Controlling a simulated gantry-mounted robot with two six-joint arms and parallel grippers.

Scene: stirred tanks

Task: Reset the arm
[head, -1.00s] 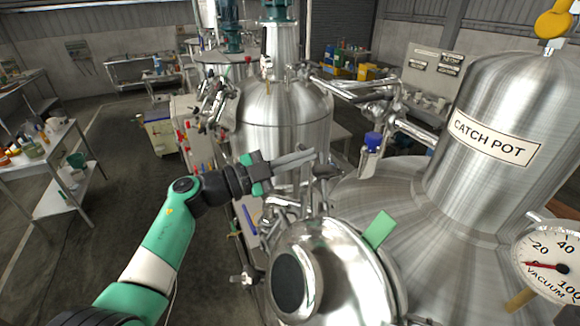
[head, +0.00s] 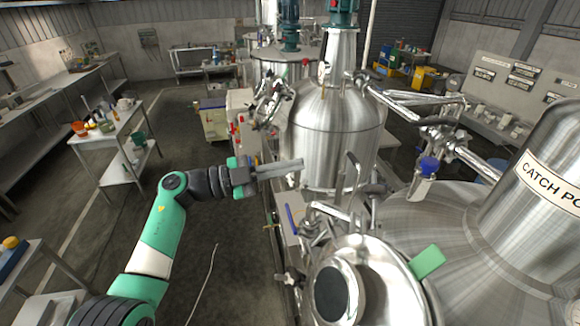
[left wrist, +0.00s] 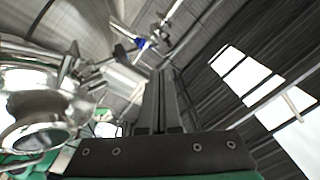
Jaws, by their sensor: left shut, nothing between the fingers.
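My left arm (head: 160,235) comes in from the lower left of the head view, bent at the elbow. Its left gripper (head: 298,165) points right, shut and empty, with the fingers held in the air in front of the steel reactor. In the left wrist view, the shut gripper (left wrist: 158,75) points up the picture, with its two fingers together and nothing between them. My right gripper does not show in either view.
A steel reactor (head: 330,130) stands behind the gripper. A round lid with a dark sight glass (head: 335,292) lies below it, and the catch pot (head: 545,215) is at right. A trolley of bowls (head: 110,135) stands at left. Open floor (head: 215,230) lies left of the tanks.

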